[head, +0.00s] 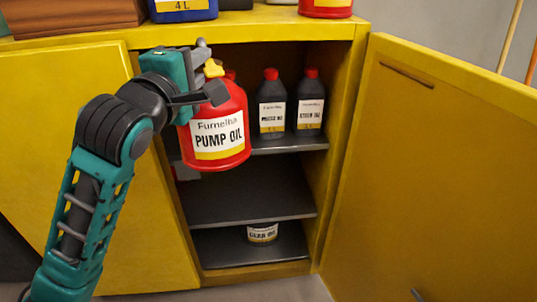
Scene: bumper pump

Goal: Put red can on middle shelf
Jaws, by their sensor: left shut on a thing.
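The red can (238,112), labelled "PUMP OIL", hangs in front of the open yellow cabinet, at about the height of the upper shelf. My left gripper (212,82) is shut on the top of the can. The can looks upright or slightly tilted. The upper shelf (290,144) holds two dark bottles with red caps (271,103) (309,103). The can and my arm hide the left part of the upper shelf. My right gripper is not in view.
The yellow cabinet (345,90) has its right door (430,160) swung wide open and its left door (80,130) at the left. A "GEAR OIL" container (263,233) stands on the bottom shelf. A wooden box (75,15), a blue container (183,10) and another red can (326,8) stand on top.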

